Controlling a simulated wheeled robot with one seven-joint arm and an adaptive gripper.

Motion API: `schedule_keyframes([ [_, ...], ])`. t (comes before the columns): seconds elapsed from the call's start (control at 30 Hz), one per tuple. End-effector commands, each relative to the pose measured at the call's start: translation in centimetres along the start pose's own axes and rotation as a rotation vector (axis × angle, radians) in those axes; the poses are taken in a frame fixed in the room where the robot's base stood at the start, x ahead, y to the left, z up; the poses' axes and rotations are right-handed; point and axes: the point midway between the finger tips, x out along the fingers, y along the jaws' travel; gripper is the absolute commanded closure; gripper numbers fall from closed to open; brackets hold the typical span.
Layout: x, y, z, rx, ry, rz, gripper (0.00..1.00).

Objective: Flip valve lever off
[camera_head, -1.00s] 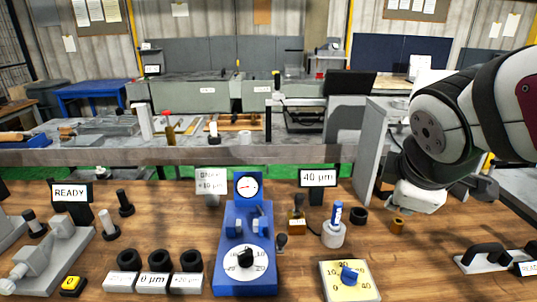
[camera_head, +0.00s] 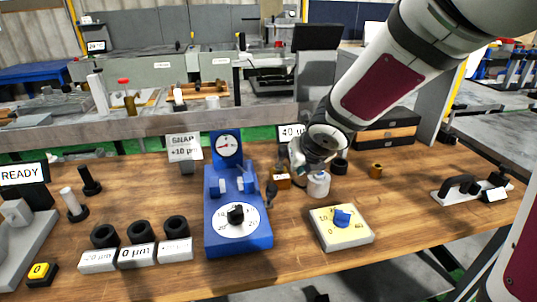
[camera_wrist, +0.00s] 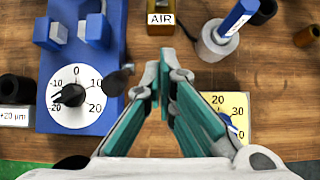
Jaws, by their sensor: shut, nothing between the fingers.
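The air valve is a small brass block (camera_wrist: 160,27) with an AIR label, cut off by the top edge of the wrist view. It also shows in the head view (camera_head: 281,182), partly behind my arm; its lever cannot be made out clearly. A dark knob on a short stem (camera_wrist: 118,79) sticks out from the right side of the blue gauge stand (camera_wrist: 108,118). My gripper (camera_wrist: 173,66) is shut and empty. In the wrist picture its tips lie below the AIR block and right of the dark knob, with no contact visible.
A white round holder with a blue pen-like piece (camera_wrist: 216,42) stands right of my fingertips. A yellow dial box (camera_wrist: 237,104) lies at lower right, partly hidden by my fingers. Black rings (camera_head: 176,226) stand left of the blue stand. Bare wood shows at the right.

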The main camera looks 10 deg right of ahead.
Motion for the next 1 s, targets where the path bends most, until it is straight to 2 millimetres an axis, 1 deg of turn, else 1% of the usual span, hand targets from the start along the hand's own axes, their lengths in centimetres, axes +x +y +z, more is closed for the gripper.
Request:
schedule_keyframes([
  [0.33, 0.1, 0.0, 0.0, -0.005, 0.000, 0.001, 1.00],
  [0.47, 0.7, 0.0, 0.0, -0.004, 0.001, 0.001, 1.00],
  [0.57, 1.7, 0.0, -0.1, -0.003, 0.001, 0.001, 1.00],
  [1.0, 7.4, 0.0, -0.1, -0.003, 0.001, 0.001, 1.00],
])
